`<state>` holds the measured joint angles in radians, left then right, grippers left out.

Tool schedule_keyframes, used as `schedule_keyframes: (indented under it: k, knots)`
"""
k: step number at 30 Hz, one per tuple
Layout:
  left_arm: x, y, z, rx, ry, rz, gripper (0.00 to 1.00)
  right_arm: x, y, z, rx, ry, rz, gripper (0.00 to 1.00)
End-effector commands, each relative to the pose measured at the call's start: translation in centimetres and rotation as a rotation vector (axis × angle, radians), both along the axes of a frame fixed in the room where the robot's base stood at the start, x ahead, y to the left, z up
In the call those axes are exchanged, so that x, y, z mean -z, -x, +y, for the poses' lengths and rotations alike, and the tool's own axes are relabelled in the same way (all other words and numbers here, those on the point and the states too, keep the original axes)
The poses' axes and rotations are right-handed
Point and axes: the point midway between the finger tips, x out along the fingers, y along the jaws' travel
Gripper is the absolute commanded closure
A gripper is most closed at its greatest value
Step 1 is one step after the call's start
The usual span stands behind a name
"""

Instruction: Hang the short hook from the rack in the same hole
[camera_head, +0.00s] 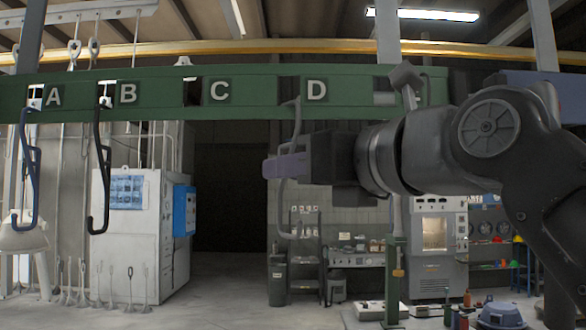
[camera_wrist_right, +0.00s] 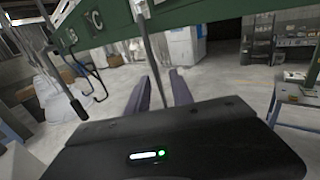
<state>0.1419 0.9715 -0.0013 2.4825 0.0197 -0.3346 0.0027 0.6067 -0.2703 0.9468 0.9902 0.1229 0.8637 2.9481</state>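The green rack (camera_head: 260,88) spans the head view, with square holes marked A, B, C and D. A blue hook (camera_head: 27,170) hangs at A and a black hook (camera_head: 101,165) at B. Hole C is empty. A grey hook (camera_head: 297,115) hangs at D, its middle hidden by my right gripper (camera_head: 285,167). In the right wrist view the grey hook's rod (camera_wrist_right: 148,50) runs between my right gripper's fingers (camera_wrist_right: 160,90), with a visible gap beside it, so the gripper is open around it. Which hook is the short one is unclear. My left gripper is out of view.
A grey piece (camera_head: 405,78) sits at the rack's right end, near my right arm. A white cabinet (camera_head: 130,230) stands on the floor behind the rack's left half. A bench (camera_head: 365,260) and shelves stand further back right. The space below hole C is clear.

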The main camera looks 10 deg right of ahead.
Motion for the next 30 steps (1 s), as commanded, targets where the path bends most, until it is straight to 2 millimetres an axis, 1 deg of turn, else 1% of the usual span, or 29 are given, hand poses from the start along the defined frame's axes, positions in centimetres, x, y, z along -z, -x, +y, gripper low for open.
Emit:
schedule_keyframes:
  k: [11,14,17,24,27,30]
  knots:
    - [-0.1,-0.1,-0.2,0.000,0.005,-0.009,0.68,0.0,0.0,0.0,0.000,0.000,0.001,0.68]
    - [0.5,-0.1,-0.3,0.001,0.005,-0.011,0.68,0.2,0.9,-0.3,0.000,-0.001,-0.002,0.68]
    - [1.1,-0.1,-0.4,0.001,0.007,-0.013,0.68,0.3,2.2,-0.9,0.001,0.000,-0.002,0.68]
    - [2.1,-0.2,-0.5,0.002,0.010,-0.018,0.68,0.1,5.9,-2.5,0.000,0.000,-0.003,0.68]
    - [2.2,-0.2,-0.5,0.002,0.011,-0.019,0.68,0.1,6.8,-2.9,0.000,0.001,-0.001,0.68]
    - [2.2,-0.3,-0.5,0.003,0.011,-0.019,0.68,0.1,7.2,-3.1,-0.001,0.000,0.000,0.68]
